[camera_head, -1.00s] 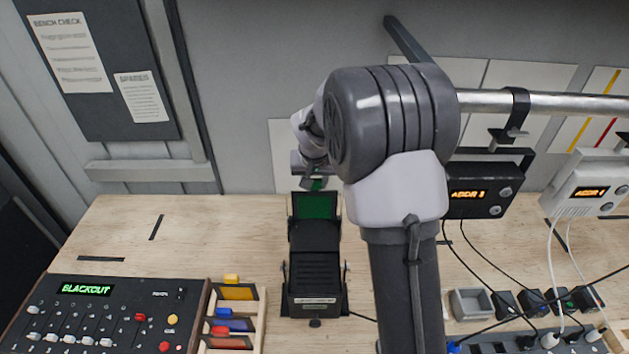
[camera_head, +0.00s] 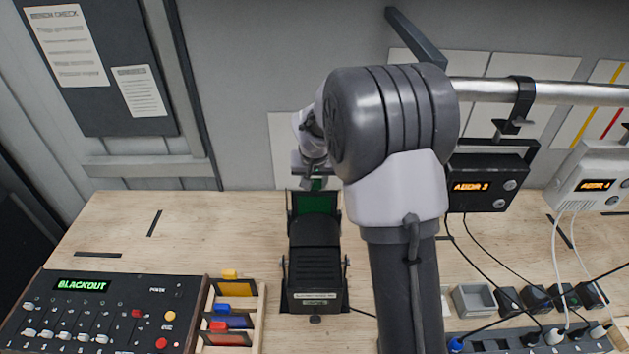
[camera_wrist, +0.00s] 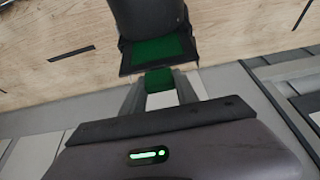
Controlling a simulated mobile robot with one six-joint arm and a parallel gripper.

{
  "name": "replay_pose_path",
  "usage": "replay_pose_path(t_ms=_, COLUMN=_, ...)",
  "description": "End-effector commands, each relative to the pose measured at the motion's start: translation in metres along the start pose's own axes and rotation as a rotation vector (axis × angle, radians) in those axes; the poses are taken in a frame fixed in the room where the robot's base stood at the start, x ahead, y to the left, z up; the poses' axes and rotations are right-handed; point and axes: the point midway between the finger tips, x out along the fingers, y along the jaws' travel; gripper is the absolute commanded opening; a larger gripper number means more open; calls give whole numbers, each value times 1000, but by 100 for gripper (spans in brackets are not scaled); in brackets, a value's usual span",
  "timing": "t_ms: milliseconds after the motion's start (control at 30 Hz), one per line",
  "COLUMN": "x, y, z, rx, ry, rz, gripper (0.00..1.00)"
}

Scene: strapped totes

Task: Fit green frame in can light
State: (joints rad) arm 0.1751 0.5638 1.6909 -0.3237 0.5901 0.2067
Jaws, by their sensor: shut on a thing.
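The can light (camera_head: 316,265) is black and stands on the bench, its front end facing the back wall. The green frame (camera_head: 315,203) is at that front end, with its green sheet inside a dark border. In the wrist view the sheet (camera_wrist: 160,48) shows against the can's front edge (camera_wrist: 148,15). My gripper (camera_head: 314,184) is beyond the can's front. It is shut on the frame's green tab (camera_wrist: 160,80), which sits between the two fingers. I cannot tell whether the frame is fully seated in the can's holder.
A rack (camera_head: 258,318) with yellow, blue and red frames stands left of the can, beside a lighting console (camera_head: 100,315) reading BLACKOUT. A grey tray (camera_head: 473,301), plugs and cables lie to the right. Two dimmer boxes hang below a rail (camera_head: 560,92).

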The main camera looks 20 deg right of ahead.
Motion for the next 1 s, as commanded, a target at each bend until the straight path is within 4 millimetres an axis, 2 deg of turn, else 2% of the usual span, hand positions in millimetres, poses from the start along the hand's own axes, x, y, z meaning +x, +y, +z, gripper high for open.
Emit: replay_pose_path(t_ms=1000, x=25, y=0, z=10, rx=0, ry=0, rz=0, gripper=0)
